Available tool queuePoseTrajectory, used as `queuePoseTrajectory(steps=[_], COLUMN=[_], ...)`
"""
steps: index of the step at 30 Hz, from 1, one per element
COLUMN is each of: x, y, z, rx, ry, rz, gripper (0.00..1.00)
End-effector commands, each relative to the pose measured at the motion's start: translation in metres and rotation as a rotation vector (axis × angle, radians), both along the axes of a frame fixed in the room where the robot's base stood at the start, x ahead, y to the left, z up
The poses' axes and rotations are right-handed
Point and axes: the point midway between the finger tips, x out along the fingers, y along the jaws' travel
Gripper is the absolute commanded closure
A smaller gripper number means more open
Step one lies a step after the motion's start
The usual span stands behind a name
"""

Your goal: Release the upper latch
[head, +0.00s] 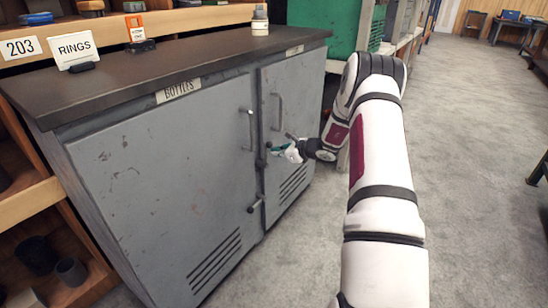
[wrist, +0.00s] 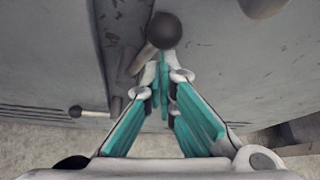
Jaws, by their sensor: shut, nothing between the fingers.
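The grey cabinet (head: 170,165) has two doors. The upper latch (head: 261,163) sits by the seam between them, partly hidden by my gripper in the head view. In the wrist view its dark ball knob (wrist: 164,30) is on a short lever, just beyond my fingertips. My gripper (head: 273,150) is at the upper latch, in front of the right door. Its teal-padded fingers (wrist: 160,77) come together at the tips, with nothing held. Whether they touch the lever I cannot tell. The lower latch (head: 255,204) sits below, its knob (wrist: 75,111) pointing left.
Two upright door handles, left (head: 250,128) and right (head: 278,112), are above the latches. The dark cabinet top (head: 150,70) overhangs the doors slightly. Grey floor (head: 470,150) is open to the right. A green bin (head: 318,35) stands behind the cabinet.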

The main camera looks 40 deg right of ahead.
Motion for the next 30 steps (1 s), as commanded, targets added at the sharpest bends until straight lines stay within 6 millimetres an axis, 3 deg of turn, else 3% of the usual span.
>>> queuePoseTrajectory(steps=[30], x=[0.0037], y=[0.0057], z=[0.0094], rx=[0.003], ry=[-0.012], rz=[0.008], gripper=[1.00])
